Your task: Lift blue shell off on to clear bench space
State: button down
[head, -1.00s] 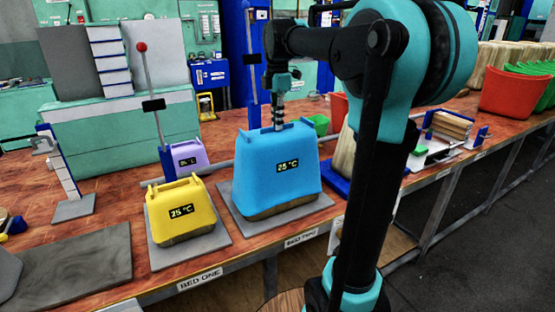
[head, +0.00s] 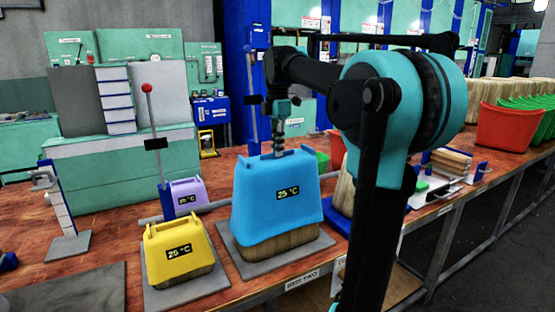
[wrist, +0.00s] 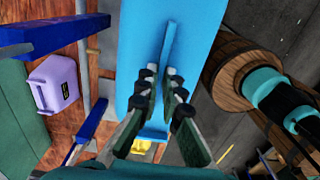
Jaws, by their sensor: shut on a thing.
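The blue shell (head: 277,203) reads 25 °C and sits raised over a wooden block (head: 280,244), whose lower part shows beneath the shell's bottom edge. The block stands on a grey plate (head: 236,256) at bed two. My gripper (head: 280,150) is above the shell's top, shut on its upright handle. In the wrist view my gripper (wrist: 172,75) has its fingers on both sides of the blue handle, with the shell's top (wrist: 200,30) below. The block's upper part is hidden inside the shell.
A yellow shell (head: 176,255) stands close on the left, with a lilac shell (head: 187,193) behind it. Blue posts with levers rise behind both beds. Wooden blocks and a blue tray lie just right. Bare bench (head: 105,240) shows at the left.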

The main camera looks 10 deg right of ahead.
notch_tip(320, 180, up, 14)
dwell(0.4)
